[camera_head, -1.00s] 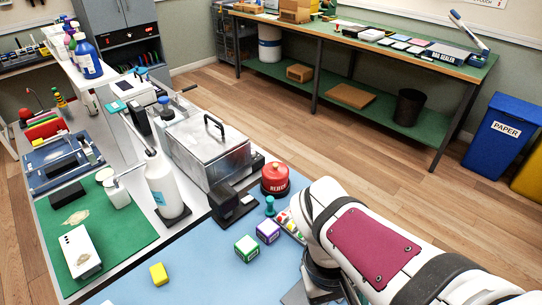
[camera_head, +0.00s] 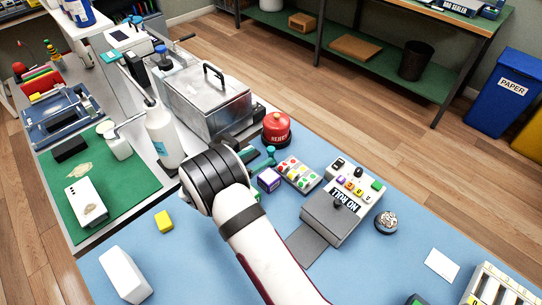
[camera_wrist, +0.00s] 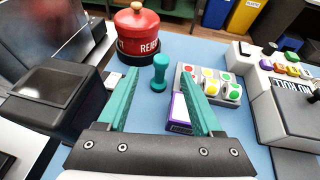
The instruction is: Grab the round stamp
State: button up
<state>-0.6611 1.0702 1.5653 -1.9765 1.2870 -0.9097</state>
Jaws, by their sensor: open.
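The round stamp looks to be the small teal piece with a knobbed handle. It stands upright on the blue mat (camera_head: 205,262), and in the wrist view the stamp (camera_wrist: 159,74) shows ahead of my gripper (camera_wrist: 158,82), between the two teal fingertips. The fingers are apart, with nothing held between them. In the head view the stamp (camera_head: 271,151) shows just past my gripper (camera_head: 252,157), whose fingers are partly hidden by my wrist. A purple-edged cube (camera_wrist: 180,110) lies close to the right finger, which covers part of it.
A red canister (camera_head: 277,127) stands just behind the stamp. A tray of coloured pieces (camera_head: 298,173) lies to its right, then a grey control box (camera_head: 340,212). A metal box (camera_head: 206,98) and white bottle (camera_head: 162,135) stand left. A yellow block (camera_head: 163,222) lies in front.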

aim_at(269, 150)
jog(key=x, duration=0.5)
jog(key=shift+w+d+r, duration=0.1)
jog(key=shift+d+r, duration=0.05)
grip_shut()
